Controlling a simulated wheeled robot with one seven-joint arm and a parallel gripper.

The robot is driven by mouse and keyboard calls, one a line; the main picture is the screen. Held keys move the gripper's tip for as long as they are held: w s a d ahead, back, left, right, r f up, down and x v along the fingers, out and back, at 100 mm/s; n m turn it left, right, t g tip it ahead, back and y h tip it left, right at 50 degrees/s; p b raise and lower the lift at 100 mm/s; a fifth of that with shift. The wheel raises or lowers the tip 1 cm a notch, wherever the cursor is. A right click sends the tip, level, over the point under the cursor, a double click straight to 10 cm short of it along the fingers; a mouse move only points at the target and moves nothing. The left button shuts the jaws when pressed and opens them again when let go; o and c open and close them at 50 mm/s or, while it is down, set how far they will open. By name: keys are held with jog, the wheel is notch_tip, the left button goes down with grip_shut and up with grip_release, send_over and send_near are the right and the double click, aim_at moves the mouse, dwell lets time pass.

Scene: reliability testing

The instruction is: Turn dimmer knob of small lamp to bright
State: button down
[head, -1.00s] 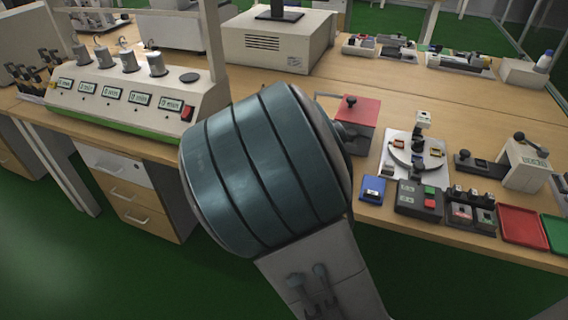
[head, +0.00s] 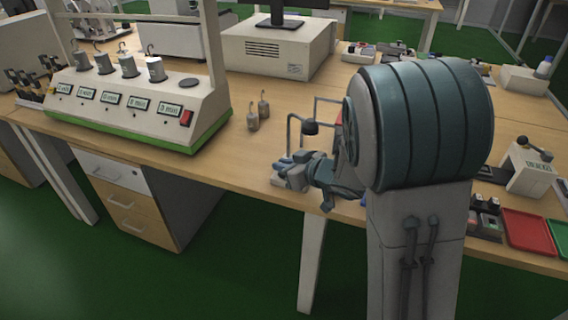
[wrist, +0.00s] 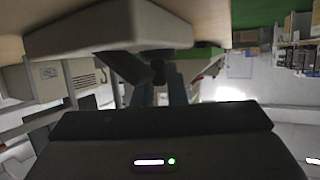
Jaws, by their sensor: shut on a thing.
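The small lamp has a dark shade (head: 310,127) on a thin bent grey stem, near the table's front edge in the head view. In the wrist view its pale base (wrist: 105,24) fills the upper left, with a dark round knob (wrist: 157,71) on the side facing me. My gripper (wrist: 160,88) has one finger on each side of the knob and is shut on it. In the head view my gripper (head: 303,171) is low at the lamp; my arm hides part of this area. The knob's setting cannot be read.
Two small grey weights with hooks (head: 258,112) stand left of the lamp. A white device with several hooked cylinders and a red switch (head: 186,118) is farther left. A red tray (head: 528,230) lies at the right. The wood table (head: 225,150) is bare left of my gripper.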

jog(key=shift+n+g+y+p, duration=0.7)
jog(key=shift+n+g+p, duration=0.2)
jog(key=shift+n, duration=0.1)
jog(key=shift+n+g, duration=0.3)
jog(key=c, duration=1.5)
grip_release()
jog(key=shift+o, duration=0.2)
jog(key=p+v, duration=0.2)
jog(key=v, duration=1.1)
jog(key=shift+s+d+p, duration=0.15)
jog(key=shift+d+p, duration=0.15)
jog(key=shift+d, duration=0.05)
